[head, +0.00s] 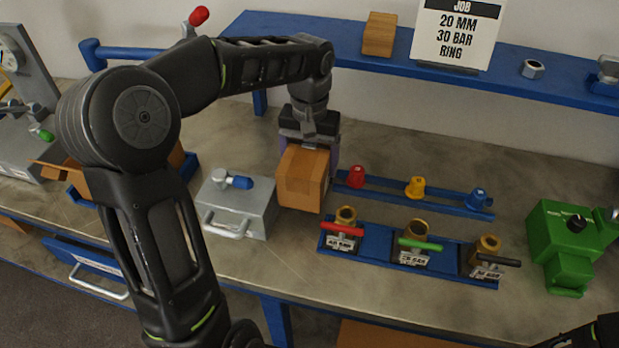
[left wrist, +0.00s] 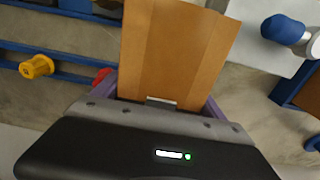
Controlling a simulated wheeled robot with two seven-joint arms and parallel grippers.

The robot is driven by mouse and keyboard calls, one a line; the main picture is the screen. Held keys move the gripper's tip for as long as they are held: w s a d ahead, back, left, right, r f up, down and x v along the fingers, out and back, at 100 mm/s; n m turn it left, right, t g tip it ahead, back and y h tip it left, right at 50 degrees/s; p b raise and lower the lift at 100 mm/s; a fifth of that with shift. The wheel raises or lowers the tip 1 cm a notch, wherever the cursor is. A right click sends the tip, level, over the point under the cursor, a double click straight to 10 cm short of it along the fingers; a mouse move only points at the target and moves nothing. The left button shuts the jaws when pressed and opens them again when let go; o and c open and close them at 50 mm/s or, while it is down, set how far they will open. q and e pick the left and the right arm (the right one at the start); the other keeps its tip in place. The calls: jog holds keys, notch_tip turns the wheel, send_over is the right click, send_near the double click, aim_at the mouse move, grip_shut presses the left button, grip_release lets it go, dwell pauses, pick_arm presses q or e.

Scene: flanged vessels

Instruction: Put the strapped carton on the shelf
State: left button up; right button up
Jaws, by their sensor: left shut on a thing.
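The carton (head: 302,180) is an orange-brown box in the middle of the head view, above the bench beside the grey metal box. My left gripper (head: 306,148) reaches down over it and is shut on its upper part. In the left wrist view the carton (left wrist: 176,50) extends out from between the purple-edged fingers, with lengthwise bands on its face. I cannot tell whether its base touches the bench. The blue shelf (head: 340,45) runs along the back wall, above the bench. My right gripper is not in view.
On the shelf stand a small brown block (head: 379,34), a job sign (head: 456,32) and a hex nut (head: 532,69). Bare shelf shows left of the block. Near the carton are the grey box (head: 236,204), coloured knobs on a rail (head: 450,208), valves in a blue rack (head: 380,257) and a green machine (head: 568,245).

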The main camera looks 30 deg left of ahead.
aim_at(310, 147)
pick_arm(q)
jog(key=shift+w+f, duration=0.1)
jog(key=shift+f, duration=0.2)
jog(key=shift+f, duration=2.25)
jog(key=shift+f, duration=0.2)
jog(key=o, duration=2)
jog(key=shift+r, duration=0.1)
notch_tip(310, 147, up, 12)
jog(key=shift+r, duration=0.1)
